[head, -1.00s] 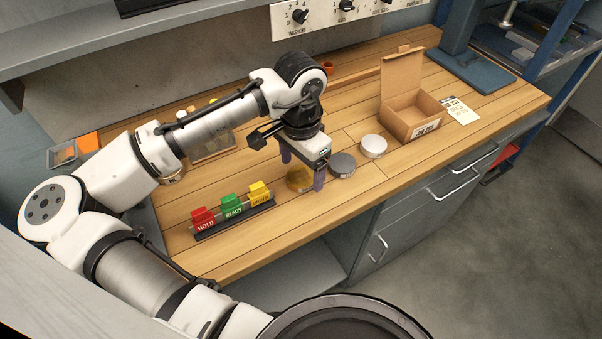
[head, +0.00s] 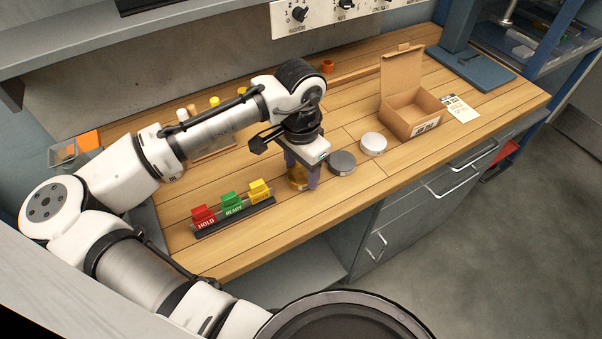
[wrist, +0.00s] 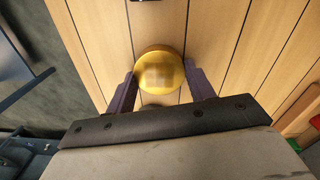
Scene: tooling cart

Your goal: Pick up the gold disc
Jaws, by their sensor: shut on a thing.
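The gold disc (head: 298,178) is between the purple fingers of my gripper (head: 302,178), near the front of the wooden bench. In the head view the fingers hide part of it. In the wrist view the round gold disc (wrist: 160,73) sits between the two fingertips (wrist: 160,85), with a finger at each side. My gripper is shut on the disc. I cannot tell whether the disc still touches the bench top.
A dark grey disc (head: 342,163) lies close to the right of my gripper, with a silver-white disc (head: 373,144) beyond it. A rack with red, green and yellow tags (head: 232,205) stands to the left. An open cardboard box (head: 408,112) stands at back right.

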